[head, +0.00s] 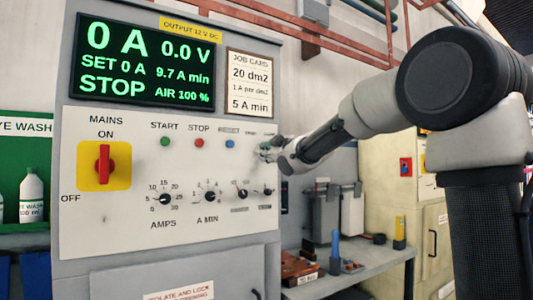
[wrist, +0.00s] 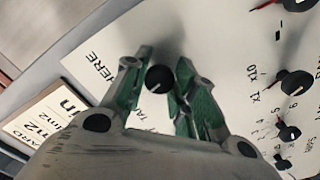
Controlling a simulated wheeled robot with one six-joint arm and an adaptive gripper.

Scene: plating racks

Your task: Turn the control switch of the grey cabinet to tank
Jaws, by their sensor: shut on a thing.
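The grey cabinet (head: 180,262) stands at the left with a pale control panel. In the wrist view a small black round control switch (wrist: 159,79) sits on the panel between my fingertips. A label reading HERE is up and to the left of it, and a partly hidden label starting TA is just below. Which label the switch points to is not clear. My gripper (head: 268,151), with green finger pads, is shut on the switch at the panel's upper right. In the head view my fingers hide the switch.
A red mains switch (head: 103,165) on a yellow plate is at the panel's left. Start and stop buttons (head: 199,143) are left of my gripper. Several black knobs (head: 211,195) line the row below. A workbench (head: 345,277) with tools stands to the right.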

